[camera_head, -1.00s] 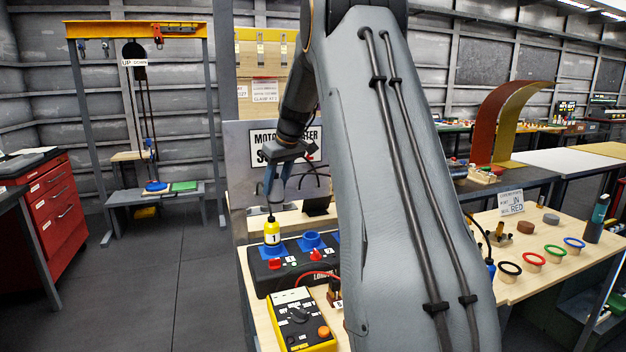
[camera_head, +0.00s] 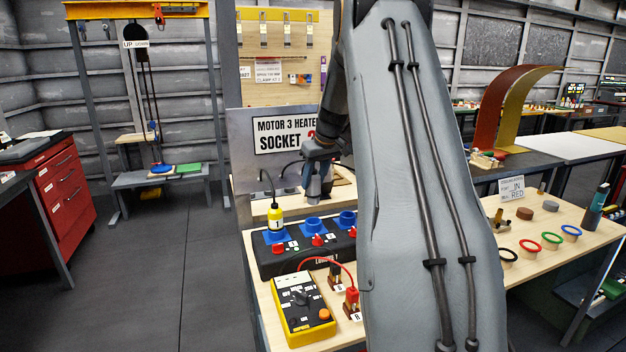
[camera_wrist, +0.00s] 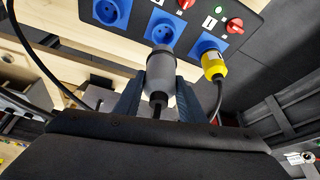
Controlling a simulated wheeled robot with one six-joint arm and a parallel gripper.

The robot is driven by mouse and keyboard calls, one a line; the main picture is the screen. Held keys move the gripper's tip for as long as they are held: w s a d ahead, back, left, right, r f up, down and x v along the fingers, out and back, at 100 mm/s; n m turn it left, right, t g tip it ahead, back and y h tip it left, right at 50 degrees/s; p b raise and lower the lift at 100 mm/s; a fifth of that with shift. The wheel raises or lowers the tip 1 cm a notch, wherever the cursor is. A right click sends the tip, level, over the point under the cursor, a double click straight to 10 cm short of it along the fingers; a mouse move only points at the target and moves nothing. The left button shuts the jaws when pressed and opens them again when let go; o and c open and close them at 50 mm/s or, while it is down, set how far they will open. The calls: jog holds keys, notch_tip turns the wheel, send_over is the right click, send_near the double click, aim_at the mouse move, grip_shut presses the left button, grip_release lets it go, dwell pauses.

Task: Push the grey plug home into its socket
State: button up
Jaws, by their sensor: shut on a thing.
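My gripper (camera_wrist: 164,100) is shut on the grey plug (camera_wrist: 160,72), one finger on each side of it, in the wrist view. The plug's front end points at the middle blue socket (camera_wrist: 163,24) and looks apart from it, though the gap is hard to judge.
The right-hand blue socket (camera_head: 347,218) is empty. Red switches (camera_head: 317,240) line the box front. A yellow-and-black meter (camera_head: 303,313) with a red lead stands in front. The sign panel (camera_head: 283,140) rises behind; cables hang near the gripper.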

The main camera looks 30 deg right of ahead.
aim_at(318, 194)
jog(key=shift+f+b, duration=1.45)
jog(key=shift+f, duration=1.45)
jog(key=shift+f+b, duration=1.15)
jog(key=shift+f, duration=0.85)
jog(key=o, duration=1.2)
jog(key=shift+o, duration=0.2)
jog(key=shift+b+v, duration=1.1)
jog(key=shift+v, duration=2.75)
